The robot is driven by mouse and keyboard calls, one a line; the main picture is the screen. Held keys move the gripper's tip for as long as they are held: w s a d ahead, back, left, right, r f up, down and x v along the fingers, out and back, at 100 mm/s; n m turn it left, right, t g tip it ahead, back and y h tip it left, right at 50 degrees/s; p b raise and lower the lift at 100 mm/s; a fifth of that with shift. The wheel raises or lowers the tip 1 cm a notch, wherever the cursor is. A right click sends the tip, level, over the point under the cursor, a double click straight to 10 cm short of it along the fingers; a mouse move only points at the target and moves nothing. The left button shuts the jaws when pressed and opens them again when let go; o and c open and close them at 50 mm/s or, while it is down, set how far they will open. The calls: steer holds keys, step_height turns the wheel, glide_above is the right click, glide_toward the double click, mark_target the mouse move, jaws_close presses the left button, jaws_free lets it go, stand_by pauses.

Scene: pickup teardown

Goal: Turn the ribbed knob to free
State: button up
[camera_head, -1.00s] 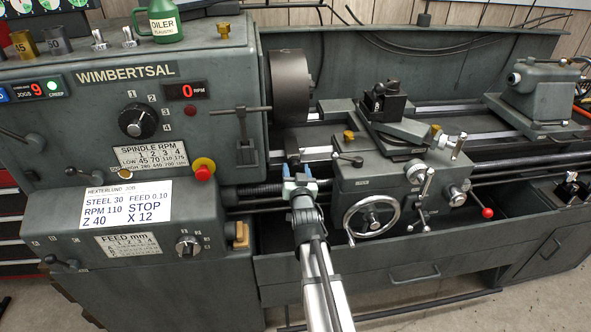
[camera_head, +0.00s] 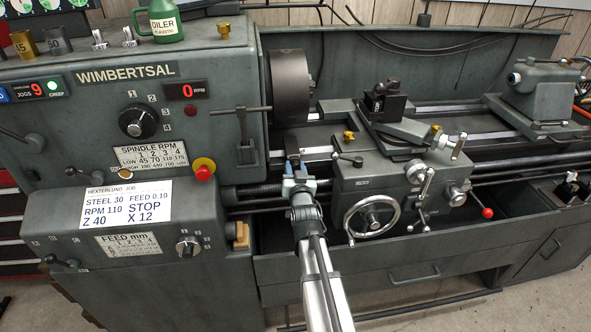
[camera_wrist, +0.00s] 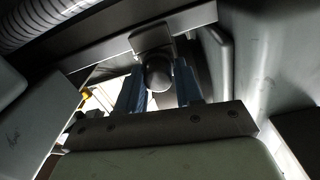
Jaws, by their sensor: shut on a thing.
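My gripper (camera_head: 300,178) is at the front of the lathe, just left of the carriage and below the bed rail. In the wrist view my gripper (camera_wrist: 158,90) has its two blue fingers on either side of a dark round knob (camera_wrist: 158,74), shut on it. The knob sits under a small grey block. Its ribs cannot be made out, and its sides are partly hidden by the fingers. In the head view the knob is hidden behind the gripper.
The carriage with its handwheel (camera_head: 371,217) stands close to the right of my gripper. The headstock with a red stop button (camera_head: 203,173) is to the left. The chuck (camera_head: 290,87) is above. The chip tray (camera_head: 410,250) lies below.

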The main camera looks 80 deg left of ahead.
steer(key=shift+w, duration=0.1)
steer(key=n, duration=1.4)
steer(key=shift+r+n, duration=0.1)
steer(key=shift+n, duration=1.9)
steer(key=o, duration=1)
steer(key=shift+d, duration=0.1)
